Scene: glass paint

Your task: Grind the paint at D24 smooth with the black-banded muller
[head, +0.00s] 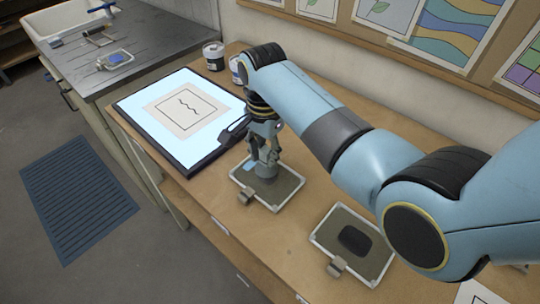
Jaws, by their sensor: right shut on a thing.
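My right gripper (265,152) is pointing down over the nearer-to-middle framed plate (283,190) on the wooden bench. It is shut on a grey, rounded tool (266,169), seemingly a muller, whose base is at or just above the plate. I cannot make out a black band on it. A small light-blue patch (250,166) shows beside the tool on the plate. A second framed plate (376,262) lies to the right with a dark patch (355,240) on it. I cannot read D24 on any label. My left gripper is out of view.
A lit light panel (225,102) with a drawn sheet (187,108) lies left of the plates. Paint tins (213,56) stand behind, partly hidden by my right arm. A metal sink counter (110,65) is at upper left. Bare bench lies between the two plates.

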